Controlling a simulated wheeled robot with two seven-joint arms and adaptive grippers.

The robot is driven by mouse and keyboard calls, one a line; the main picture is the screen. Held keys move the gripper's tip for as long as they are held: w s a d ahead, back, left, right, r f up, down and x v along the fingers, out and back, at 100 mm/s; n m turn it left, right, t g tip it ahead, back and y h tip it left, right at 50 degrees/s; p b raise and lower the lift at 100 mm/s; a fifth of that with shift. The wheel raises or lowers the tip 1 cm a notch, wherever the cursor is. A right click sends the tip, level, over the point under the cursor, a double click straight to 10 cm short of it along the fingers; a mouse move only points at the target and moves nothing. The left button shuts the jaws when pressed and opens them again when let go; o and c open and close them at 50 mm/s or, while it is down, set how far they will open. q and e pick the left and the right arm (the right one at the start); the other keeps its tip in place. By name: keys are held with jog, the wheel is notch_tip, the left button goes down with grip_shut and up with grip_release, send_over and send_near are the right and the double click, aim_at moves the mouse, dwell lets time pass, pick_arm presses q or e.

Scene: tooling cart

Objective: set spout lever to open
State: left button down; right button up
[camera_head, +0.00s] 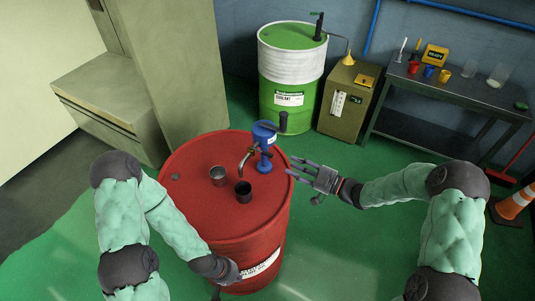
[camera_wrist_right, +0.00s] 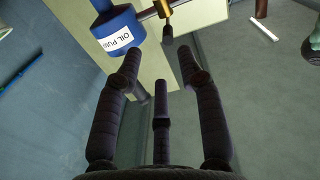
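The blue oil pump (camera_head: 265,134) stands upright on the red drum (camera_head: 190,205), with its metal spout (camera_head: 245,160) pointing left and down. In the right wrist view the labelled blue pump body (camera_wrist_right: 118,32) is at upper left. Beside it a yellow fitting carries a short dark-tipped piece, possibly the spout lever (camera_wrist_right: 168,34), ahead of my fingers. The lever is too small to make out in the head view. My right gripper (camera_head: 300,171) is open and empty, just right of the pump, touching nothing visible. My left gripper (camera_head: 226,275) is low by the drum's front; its fingers are unclear.
A green and white coolant drum (camera_head: 291,82), a beige cabinet (camera_head: 345,104) and a dark workbench (camera_head: 450,98) stand behind.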

aim_at(267, 153)
jog(key=shift+n+y, duration=0.3)
jog(key=shift+n, duration=0.1)
jog(key=x, duration=1)
jog(key=shift+a+r, duration=0.25)
jog(key=shift+a, duration=0.2)
jog(key=shift+s, duration=0.1)
grip_shut()
